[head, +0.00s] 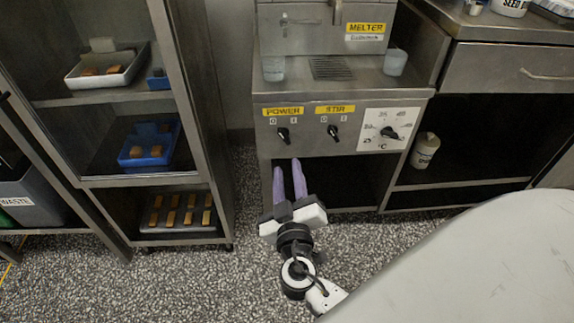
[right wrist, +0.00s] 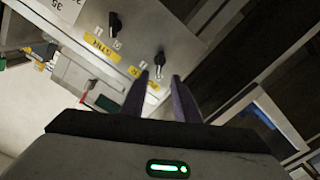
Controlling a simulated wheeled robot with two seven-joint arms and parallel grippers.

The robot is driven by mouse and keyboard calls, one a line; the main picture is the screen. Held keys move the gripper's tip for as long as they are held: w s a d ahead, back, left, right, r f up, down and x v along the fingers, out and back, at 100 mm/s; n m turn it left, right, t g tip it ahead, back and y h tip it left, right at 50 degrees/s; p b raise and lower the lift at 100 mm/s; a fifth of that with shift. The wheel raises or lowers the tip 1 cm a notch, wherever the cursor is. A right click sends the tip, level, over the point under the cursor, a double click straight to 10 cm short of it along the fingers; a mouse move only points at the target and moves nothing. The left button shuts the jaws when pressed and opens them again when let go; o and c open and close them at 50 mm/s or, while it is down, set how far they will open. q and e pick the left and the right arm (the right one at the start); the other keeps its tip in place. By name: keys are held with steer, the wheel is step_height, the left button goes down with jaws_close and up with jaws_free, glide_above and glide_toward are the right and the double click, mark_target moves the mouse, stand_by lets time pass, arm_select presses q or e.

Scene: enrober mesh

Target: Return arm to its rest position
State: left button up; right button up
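My right gripper (head: 288,180) is in the lower middle of the head view, in front of the melter's lower shelf opening. Its two purple fingers point away toward the melter and stand a little apart. The fingers also show in the right wrist view (right wrist: 163,98), with a gap between them and nothing held. The melter (head: 345,100) stands ahead, with power and stir knobs and a temperature dial above the gripper. The gripper appears apart from the melter. My left gripper is not in view.
A steel rack (head: 185,90) at left holds a white tray (head: 75,78), a blue bin (head: 127,158) and a dark tray (head: 150,228) of bars. A steel counter (head: 490,75) is at right. A large pale surface (head: 490,270) fills the lower right. Speckled floor (head: 190,285) is clear at lower left.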

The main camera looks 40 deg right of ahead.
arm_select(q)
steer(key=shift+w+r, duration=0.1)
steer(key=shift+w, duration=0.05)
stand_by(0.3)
